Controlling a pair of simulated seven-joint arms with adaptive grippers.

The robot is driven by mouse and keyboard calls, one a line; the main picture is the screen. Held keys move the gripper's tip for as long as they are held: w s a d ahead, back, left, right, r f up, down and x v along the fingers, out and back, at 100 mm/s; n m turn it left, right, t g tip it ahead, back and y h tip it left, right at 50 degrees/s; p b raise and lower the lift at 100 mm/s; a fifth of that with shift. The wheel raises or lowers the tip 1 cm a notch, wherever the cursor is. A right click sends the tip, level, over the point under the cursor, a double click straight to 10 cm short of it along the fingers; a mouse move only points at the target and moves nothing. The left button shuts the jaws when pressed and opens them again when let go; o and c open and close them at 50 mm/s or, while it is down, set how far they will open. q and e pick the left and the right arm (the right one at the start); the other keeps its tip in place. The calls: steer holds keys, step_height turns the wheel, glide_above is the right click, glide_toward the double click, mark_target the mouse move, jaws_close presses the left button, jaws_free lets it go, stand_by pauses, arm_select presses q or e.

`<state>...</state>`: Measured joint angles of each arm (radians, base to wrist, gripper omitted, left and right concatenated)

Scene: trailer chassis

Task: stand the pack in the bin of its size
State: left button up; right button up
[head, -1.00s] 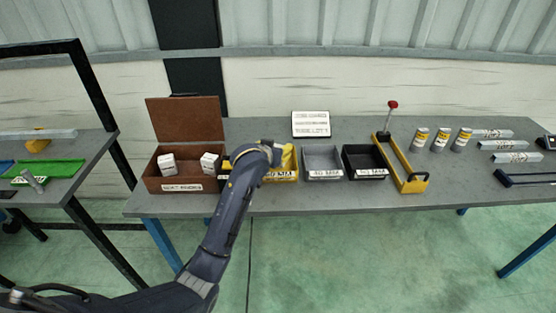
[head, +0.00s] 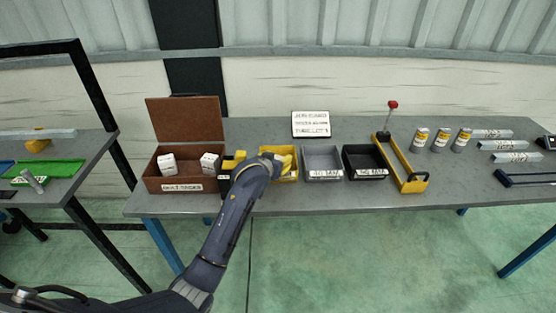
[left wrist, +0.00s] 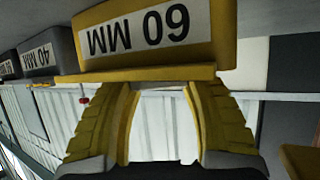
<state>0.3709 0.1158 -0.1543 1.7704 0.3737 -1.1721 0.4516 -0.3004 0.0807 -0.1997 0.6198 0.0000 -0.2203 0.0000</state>
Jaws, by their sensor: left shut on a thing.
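The yellow bin (head: 265,150) stands on the long table. Its 60 MM label shows upside down in the left wrist view (left wrist: 145,32). My left gripper (head: 285,162) is at this bin, its fingertips down behind the front rim. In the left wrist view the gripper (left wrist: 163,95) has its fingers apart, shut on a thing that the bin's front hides. Two white packs (head: 167,163) (head: 210,162) stand in the open brown chest (head: 181,184). The grey bin (head: 322,160), labelled 40 MM, and a black bin (head: 364,162) look empty. My right gripper is not in view.
A yellow-and-black item (head: 232,160) sits between chest and bin, partly behind my arm. A yellow carrier (head: 405,170) with a red-knobbed rod, several cans (head: 441,140) and silver bars (head: 510,145) stand to the right. A white sign (head: 311,124) stands behind the bins.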

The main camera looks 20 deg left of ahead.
arm_select(q)
steer(key=o, duration=1.4)
steer(key=shift+f, duration=0.1)
steer(key=shift+v, duration=2.85)
steer(key=shift+w, duration=0.1)
